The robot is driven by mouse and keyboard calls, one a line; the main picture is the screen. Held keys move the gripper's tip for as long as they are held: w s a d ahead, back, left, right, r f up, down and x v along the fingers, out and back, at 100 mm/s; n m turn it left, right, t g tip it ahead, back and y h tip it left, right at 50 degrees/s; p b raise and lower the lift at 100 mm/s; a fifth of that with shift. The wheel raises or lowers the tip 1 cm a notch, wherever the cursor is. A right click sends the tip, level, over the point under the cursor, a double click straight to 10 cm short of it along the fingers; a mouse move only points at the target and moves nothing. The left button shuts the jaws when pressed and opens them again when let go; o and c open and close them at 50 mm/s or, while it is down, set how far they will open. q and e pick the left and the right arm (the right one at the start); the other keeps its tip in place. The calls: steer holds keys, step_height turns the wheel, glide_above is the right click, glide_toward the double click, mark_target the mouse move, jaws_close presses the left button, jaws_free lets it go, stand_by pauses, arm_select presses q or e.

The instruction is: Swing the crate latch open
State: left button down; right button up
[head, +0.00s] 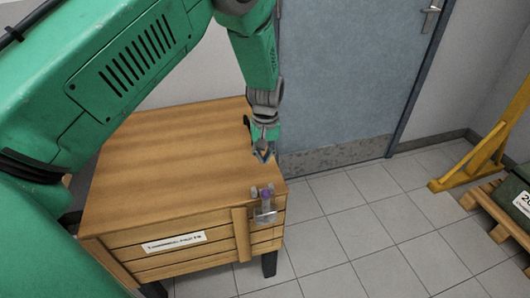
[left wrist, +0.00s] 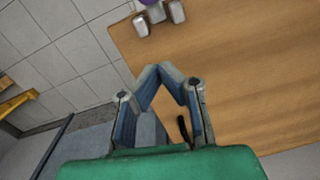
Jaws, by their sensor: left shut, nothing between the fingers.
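A wooden crate (head: 165,165) with a closed plank lid stands at the centre-left of the head view. The latch (head: 265,205), metal with a purple part, sits at the crate's front right corner, at the top edge. Its metal tops also show at the top of the left wrist view (left wrist: 160,14). My left gripper (head: 264,156) is above the lid's right edge, behind the latch and apart from it. Its fingertips meet in the left wrist view (left wrist: 160,70), with nothing between them. My right gripper is not in view.
A grey-blue door (head: 345,75) with a handle is behind the crate. A yellow metal frame (head: 490,150) and a dark green case (head: 508,205) on a pallet stand at the right. The tiled floor between them and the crate is clear.

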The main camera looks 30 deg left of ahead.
arm_select(q)
glide_above(264, 186)
step_height(264, 186, down, 6)
steer(key=shift+r, duration=0.15)
steer(key=shift+s+d, duration=0.7)
steer(key=shift+s, duration=0.2)
steer(key=shift+s+d+f, duration=0.2)
steer(key=shift+s+d, duration=0.25)
steer(key=shift+d, duration=0.05)
steer(key=shift+a, duration=0.2)
